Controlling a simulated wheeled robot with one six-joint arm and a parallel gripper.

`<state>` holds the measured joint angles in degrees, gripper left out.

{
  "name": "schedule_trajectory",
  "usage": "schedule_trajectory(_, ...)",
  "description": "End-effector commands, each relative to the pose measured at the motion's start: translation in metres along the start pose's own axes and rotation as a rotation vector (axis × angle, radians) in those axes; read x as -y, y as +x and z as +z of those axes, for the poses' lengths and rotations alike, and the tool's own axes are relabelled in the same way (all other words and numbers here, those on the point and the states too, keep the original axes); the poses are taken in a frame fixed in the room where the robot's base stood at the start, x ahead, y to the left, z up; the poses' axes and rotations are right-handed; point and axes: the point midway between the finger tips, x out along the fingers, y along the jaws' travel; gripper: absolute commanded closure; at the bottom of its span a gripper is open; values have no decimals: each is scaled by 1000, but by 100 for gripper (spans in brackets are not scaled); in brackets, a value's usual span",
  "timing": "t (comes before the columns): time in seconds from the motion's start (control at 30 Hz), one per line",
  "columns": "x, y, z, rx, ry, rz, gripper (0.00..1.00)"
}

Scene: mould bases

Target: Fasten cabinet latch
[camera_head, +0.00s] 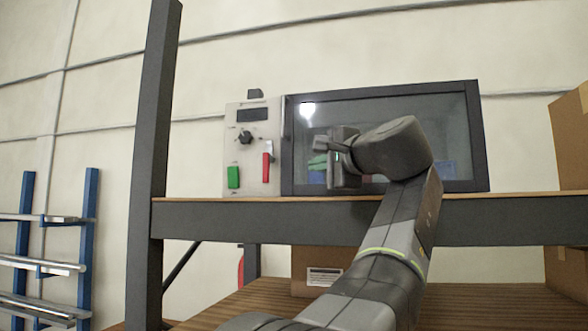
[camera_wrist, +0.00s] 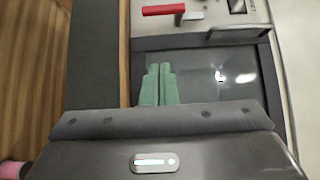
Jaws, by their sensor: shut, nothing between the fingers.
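The cabinet has a glass door (camera_head: 385,105) in a dark frame, which looks closed against the panel side. A red lever (camera_head: 266,167) hangs down on the pale control panel (camera_head: 240,190), left of the door; it is probably the latch. In the wrist view the red lever (camera_wrist: 163,10) is at the top edge, beside a small metal piece. My gripper (camera_head: 318,144) is in front of the door's left part, right of the lever and apart from it. In the wrist view my gripper (camera_wrist: 159,68) has its fingers together, with nothing between them.
The panel also bears a black knob (camera_head: 245,137), a green switch (camera_head: 233,177) and a dark display (camera_head: 252,115). A grey shelf post (camera_head: 155,130) stands at the left. A cardboard box (camera_head: 567,145) is at the right. A bar handle (camera_wrist: 238,28) shows in the wrist view.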

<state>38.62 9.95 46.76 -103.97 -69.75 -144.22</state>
Motion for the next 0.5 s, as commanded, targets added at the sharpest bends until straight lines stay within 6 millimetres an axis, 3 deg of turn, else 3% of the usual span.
schedule_trajectory(0.17, 2, 23, 1, 5, 2, 1, 100)
schedule_trajectory(0.5, 3, 90, 1, 6, 3, 2, 100)
